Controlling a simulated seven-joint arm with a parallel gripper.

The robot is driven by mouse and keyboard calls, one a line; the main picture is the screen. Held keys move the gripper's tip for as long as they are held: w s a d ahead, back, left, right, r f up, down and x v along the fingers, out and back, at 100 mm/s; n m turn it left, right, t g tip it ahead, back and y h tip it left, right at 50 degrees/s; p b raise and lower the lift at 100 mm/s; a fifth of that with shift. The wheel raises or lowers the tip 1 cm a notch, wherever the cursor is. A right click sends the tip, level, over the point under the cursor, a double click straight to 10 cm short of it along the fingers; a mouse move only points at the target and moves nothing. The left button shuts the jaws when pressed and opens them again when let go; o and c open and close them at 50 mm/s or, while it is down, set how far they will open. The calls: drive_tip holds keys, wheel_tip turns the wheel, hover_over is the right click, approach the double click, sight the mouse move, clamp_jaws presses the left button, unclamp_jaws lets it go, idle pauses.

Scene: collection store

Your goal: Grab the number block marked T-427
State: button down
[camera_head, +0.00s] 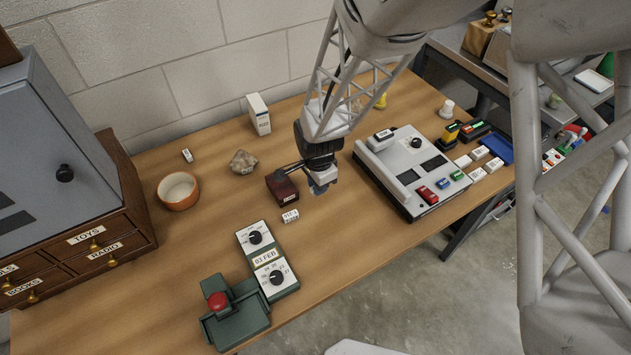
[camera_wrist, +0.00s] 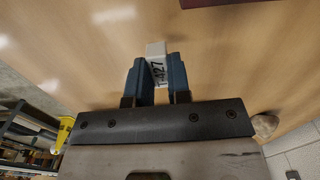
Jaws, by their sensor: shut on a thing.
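The number block (camera_wrist: 157,65) is white, and its dark print reads 427 with a partly hidden mark before it. In the wrist view it sits between the two blue fingers of my gripper (camera_wrist: 157,75), which are shut on it. Its upper end sticks out past the fingertips. In the head view my gripper (camera_head: 320,188) hangs low over the middle of the table, just right of a dark red box. I cannot make out the held block clearly there.
A dark red box (camera_head: 282,188) and a small white labelled block (camera_head: 290,216), its print too small to read, are close to my gripper. The grey console (camera_head: 405,205) stands right, the dial unit (camera_head: 268,262) in front, and a rock (camera_head: 243,162) and orange bowl (camera_head: 178,200) left.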

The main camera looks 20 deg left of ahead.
drive_tip(key=s+d, duration=0.2)
drive_tip(key=s, duration=0.2)
drive_tip(key=s+d+r, duration=0.1)
drive_tip(key=s+d, duration=0.4)
drive_tip(key=s, duration=0.2)
drive_tip(key=shift+s+d+r, duration=0.2)
drive_tip(key=shift+s+d, duration=0.05)
drive_tip(key=shift+s, duration=0.1)
idle(0.4)
